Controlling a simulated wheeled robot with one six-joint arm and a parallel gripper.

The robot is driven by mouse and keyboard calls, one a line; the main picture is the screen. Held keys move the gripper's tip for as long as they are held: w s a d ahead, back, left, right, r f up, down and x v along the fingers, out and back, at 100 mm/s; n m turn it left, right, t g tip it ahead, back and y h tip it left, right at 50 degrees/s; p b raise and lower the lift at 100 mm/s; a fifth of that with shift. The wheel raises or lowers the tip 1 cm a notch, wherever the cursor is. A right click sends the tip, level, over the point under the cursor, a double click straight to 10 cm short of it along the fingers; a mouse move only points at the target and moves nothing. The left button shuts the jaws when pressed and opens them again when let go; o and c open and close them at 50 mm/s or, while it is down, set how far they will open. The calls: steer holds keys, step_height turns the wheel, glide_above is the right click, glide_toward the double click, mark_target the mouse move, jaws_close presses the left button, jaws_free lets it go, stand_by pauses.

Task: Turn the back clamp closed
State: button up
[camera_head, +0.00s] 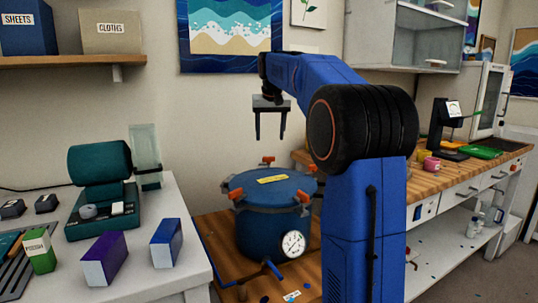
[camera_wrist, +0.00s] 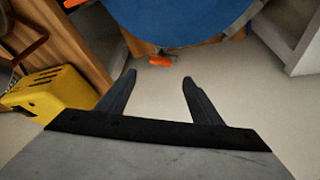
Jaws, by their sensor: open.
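The blue pressure pot (camera_head: 262,232) stands on a low wooden surface, with a round blue lid (camera_head: 290,186) and several orange-handled clamps around its rim. The back clamp (camera_head: 268,160) is at the far edge of the lid. My gripper (camera_head: 270,137) is open and empty, pointing down above the back of the pot, apart from the clamp. In the wrist view, the lid (camera_wrist: 180,18) fills the top, and an orange clamp handle (camera_wrist: 160,61) shows just beyond and between my open fingertips (camera_wrist: 158,77). I cannot tell how far the clamp is turned.
A pressure gauge (camera_head: 293,244) is on the pot's front. A white table (camera_head: 165,205) with boxes and a green device (camera_head: 100,180) is at left. A wooden workbench (camera_head: 455,168) runs along the right. A yellow object (camera_wrist: 50,92) lies at left in the wrist view.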

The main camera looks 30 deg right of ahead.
glide_toward(269, 164)
steer(key=w+f, duration=0.1)
steer(key=w+d+f, duration=0.1)
steer(key=f, duration=0.1)
steer(key=w+f, duration=0.1)
steer(key=shift+w+d+f, duration=0.25)
steer(key=shift+d+f, duration=0.05)
steer(key=shift+d, duration=0.05)
steer(key=c, duration=1.1)
